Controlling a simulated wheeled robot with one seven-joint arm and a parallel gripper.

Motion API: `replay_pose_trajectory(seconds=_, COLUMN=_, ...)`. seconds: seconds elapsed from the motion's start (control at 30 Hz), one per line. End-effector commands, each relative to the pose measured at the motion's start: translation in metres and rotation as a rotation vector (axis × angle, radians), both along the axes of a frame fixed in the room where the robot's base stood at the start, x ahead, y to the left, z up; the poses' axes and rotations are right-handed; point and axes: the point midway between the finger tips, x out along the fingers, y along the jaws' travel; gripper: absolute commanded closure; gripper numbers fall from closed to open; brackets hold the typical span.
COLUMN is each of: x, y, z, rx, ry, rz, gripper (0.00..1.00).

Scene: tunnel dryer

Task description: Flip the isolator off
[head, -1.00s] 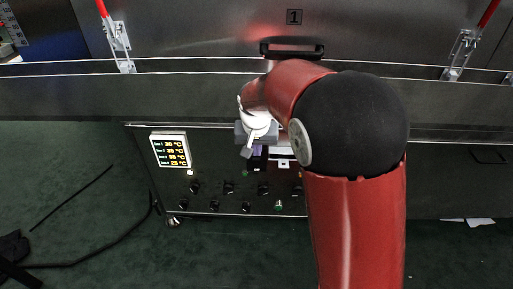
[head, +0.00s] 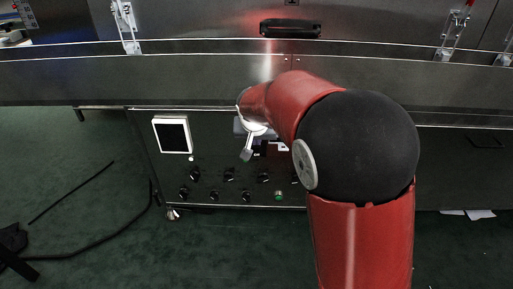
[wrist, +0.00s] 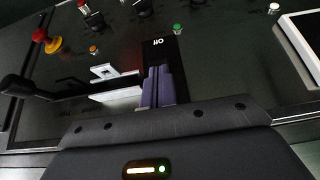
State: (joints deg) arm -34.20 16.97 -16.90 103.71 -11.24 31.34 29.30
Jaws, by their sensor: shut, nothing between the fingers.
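The isolator (wrist: 159,50) shows in the wrist view as a black plate marked "Off", with the letters upside down. My gripper (wrist: 161,104) is shut and empty. Its purple-grey fingers lie right over the lower part of the isolator and hide it. I cannot tell if they touch it. In the head view my gripper (head: 259,148) is at the control panel (head: 225,165), largely behind my red arm, and the isolator cannot be made out. The panel's display (head: 173,135) is dark.
Several black knobs (head: 229,175) and a green button (head: 279,196) sit below my gripper. In the wrist view, a red mushroom button (wrist: 39,35) and a black lever (wrist: 20,86) are at left. The dryer's steel body (head: 180,75) overhangs the panel.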

Motion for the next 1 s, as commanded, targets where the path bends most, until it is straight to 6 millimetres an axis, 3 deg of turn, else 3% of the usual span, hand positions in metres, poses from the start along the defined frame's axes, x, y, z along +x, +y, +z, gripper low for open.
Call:
replay_pose_trajectory(seconds=0.03, x=0.0, y=-0.001, z=-0.009, rx=0.0, ry=0.002, rz=-0.001, gripper=1.0)
replay_pose_trajectory(seconds=0.27, x=-0.006, y=-0.001, z=-0.02, rx=-0.002, ry=0.003, rz=-0.001, gripper=1.0)
replay_pose_trajectory(seconds=1.0, x=0.009, y=-0.001, z=-0.007, rx=0.0, ry=0.004, rz=-0.001, gripper=1.0)
